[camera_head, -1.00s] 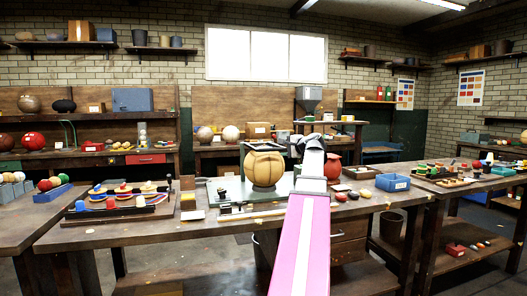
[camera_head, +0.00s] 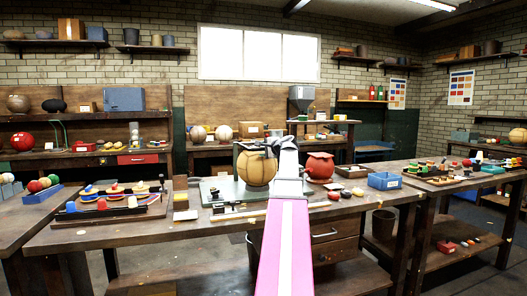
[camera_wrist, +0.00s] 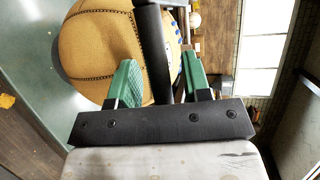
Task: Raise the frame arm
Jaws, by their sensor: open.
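A tan stitched leather ball (camera_head: 256,168) sits on a grey-green plate on the middle bench, and fills the upper left of the wrist view (camera_wrist: 90,45). A dark bar, which looks like the frame arm (camera_wrist: 153,45), runs beside the ball; in the head view a dark strip (camera_head: 255,146) crosses over the ball's top. My gripper (camera_wrist: 160,72) is open, with one green finger on each side of the dark bar. I cannot tell whether either finger touches it. In the head view my pink and grey arm hides the fingers.
A red pot-like object (camera_head: 319,167) stands just right of my wrist. A blue bin (camera_head: 385,181) lies farther right, and a tray with colourful pieces (camera_head: 110,211) lies left on the bench. A grey hopper (camera_head: 301,98) stands behind.

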